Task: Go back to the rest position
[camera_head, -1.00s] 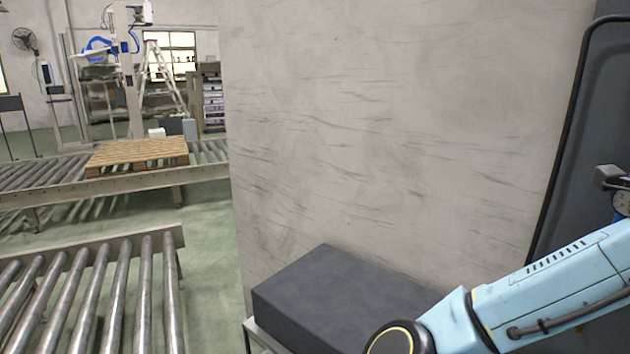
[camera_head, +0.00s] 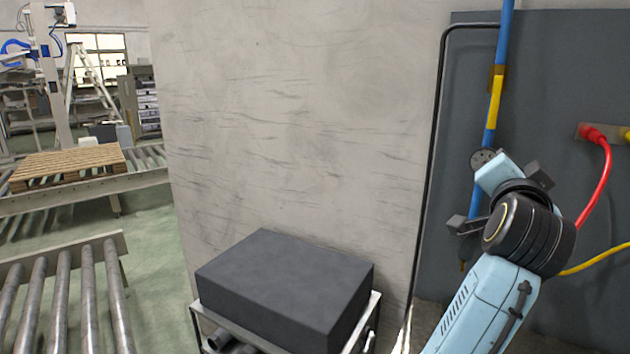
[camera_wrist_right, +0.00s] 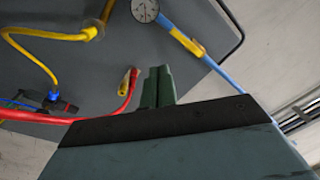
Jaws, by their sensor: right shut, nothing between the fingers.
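My right gripper (camera_wrist_right: 158,86) shows in the right wrist view as two dark green fingers pressed together, with nothing between them. In the head view my right arm, light blue with a black joint, rises from the lower right in front of a grey panel (camera_head: 600,60). Its fingertips cannot be made out there. A blue lance (camera_head: 505,35) with a yellow band and a round gauge (camera_head: 484,160) stands upright behind my wrist, partly hidden. The lance also shows in the wrist view (camera_wrist_right: 222,74), apart from the fingers. My left gripper is not in view.
A red hose (camera_head: 601,185) and a yellow hose (camera_head: 600,260) hang by the panel at right. A dark box (camera_head: 285,285) sits on a low cart beside the pale wall (camera_head: 290,120). Roller conveyors (camera_head: 65,300) and a wooden pallet (camera_head: 68,165) are at left.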

